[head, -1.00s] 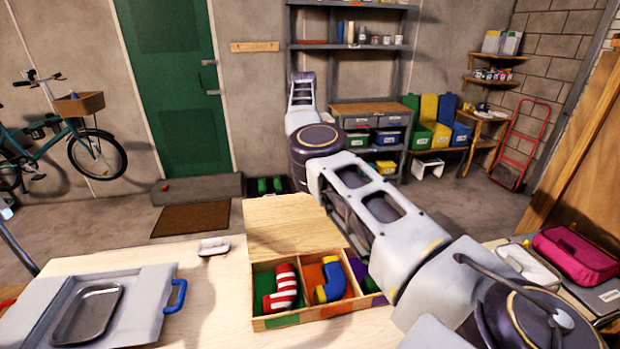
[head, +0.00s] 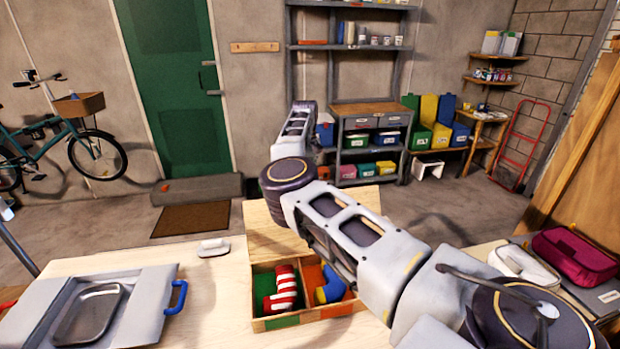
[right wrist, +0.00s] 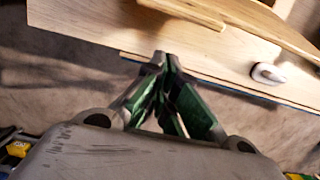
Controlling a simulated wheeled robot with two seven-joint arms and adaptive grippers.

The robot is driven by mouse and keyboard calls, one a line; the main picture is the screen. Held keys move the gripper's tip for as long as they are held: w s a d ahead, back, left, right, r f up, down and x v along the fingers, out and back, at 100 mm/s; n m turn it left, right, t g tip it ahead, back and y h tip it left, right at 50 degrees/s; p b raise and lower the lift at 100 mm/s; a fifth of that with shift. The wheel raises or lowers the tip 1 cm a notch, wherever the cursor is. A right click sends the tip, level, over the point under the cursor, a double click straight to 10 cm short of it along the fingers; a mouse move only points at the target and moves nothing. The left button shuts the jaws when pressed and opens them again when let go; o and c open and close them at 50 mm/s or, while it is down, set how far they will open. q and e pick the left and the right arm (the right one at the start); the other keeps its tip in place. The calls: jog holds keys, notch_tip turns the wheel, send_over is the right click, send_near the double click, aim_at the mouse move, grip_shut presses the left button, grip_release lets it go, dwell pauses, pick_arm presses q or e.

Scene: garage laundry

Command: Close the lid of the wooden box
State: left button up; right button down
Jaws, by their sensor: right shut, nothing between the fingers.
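The wooden box (head: 296,318) stands on the table with its lid (head: 268,228) open and raised at the back. Its compartments hold a red-and-white striped piece (head: 284,290) and a blue-and-yellow piece (head: 330,287). My right arm crosses over the box's right side and hides that part and some of the lid. My right gripper is hidden in the head view. In the right wrist view the right gripper (right wrist: 165,62) is shut and empty, near the table's far edge; a wooden strip, apparently the lid (right wrist: 185,12), is beyond it, apart from the fingers. My left gripper is not in view.
A small white object (head: 213,248) lies near the back edge and shows in the right wrist view (right wrist: 268,73). Pink and white cases (head: 575,255) lie at right. Floor behind the table is largely clear.

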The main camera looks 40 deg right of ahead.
jog(key=shift+s+a+r+p, duration=0.2)
jog(key=shift+s+a+r, duration=0.2)
jog(key=shift+s, duration=0.25)
jog(key=shift+s+a+r+p, duration=0.15)
jog(key=shift+s+a+r, duration=0.2)
jog(key=shift+s, duration=0.25)
jog(key=shift+d, duration=0.1)
